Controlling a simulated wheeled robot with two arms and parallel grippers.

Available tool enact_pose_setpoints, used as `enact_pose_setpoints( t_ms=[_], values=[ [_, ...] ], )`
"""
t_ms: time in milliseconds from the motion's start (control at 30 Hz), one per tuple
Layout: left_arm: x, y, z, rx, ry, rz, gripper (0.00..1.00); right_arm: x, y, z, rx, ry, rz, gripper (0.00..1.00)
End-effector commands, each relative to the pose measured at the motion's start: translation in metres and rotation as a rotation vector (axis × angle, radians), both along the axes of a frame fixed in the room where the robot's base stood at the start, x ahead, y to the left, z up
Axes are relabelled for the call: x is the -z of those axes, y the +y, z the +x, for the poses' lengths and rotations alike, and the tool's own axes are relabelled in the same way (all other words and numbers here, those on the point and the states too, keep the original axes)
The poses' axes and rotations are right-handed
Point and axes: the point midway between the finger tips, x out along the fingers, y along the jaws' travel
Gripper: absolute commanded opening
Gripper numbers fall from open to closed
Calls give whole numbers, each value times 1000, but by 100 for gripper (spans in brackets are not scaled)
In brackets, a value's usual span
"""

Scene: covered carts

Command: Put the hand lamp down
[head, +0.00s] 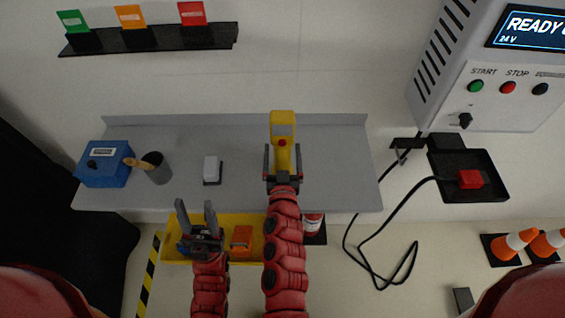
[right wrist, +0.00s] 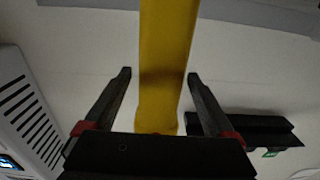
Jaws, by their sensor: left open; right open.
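The yellow hand lamp (head: 282,126), with a red button, is at the right part of the grey shelf (head: 335,170). Whether its base touches the shelf is hidden. My right gripper (head: 283,160) is open around the lamp, one finger on each side. In the right wrist view, the yellow lamp body (right wrist: 166,65) runs between the fingers of this gripper (right wrist: 160,78), with a gap on both sides. My left gripper (head: 202,222) is open and empty, in front of the shelf and above the yellow tray (head: 180,221).
A blue box (head: 104,168), a dark cup (head: 157,169) and a small white block (head: 211,168) stand on the shelf. An orange object (head: 241,238) lies in the tray. A white cabinet (head: 478,95) and a black cable (head: 385,222) are on the right, with orange cones (head: 515,244) below.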

Motion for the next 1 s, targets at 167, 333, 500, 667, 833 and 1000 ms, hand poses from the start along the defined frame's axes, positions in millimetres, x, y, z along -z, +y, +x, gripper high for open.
enact_pose_setpoints(
  t_ms=[167, 333, 500, 667, 833, 1000],
  values=[
    [8, 0, 0, 0, 0, 0, 50, 3, 2, -27, -4, 1, 1, 89],
    [13, 0, 0, 0, 0, 0, 50, 5, 1, -64, -5, 4, 0, 89],
    [13, 0, 0, 0, 0, 0, 50, 4, 0, -94, -5, 4, -1, 89],
    [12, 0, 0, 0, 0, 0, 50, 3, 1, -112, -5, 3, 2, 89],
    [12, 0, 0, 0, 0, 0, 50, 3, 0, -119, -3, 3, -1, 89],
    [12, 0, 0, 0, 0, 0, 50, -2, -3, -118, 10, -24, 3, 89]
  ],
)
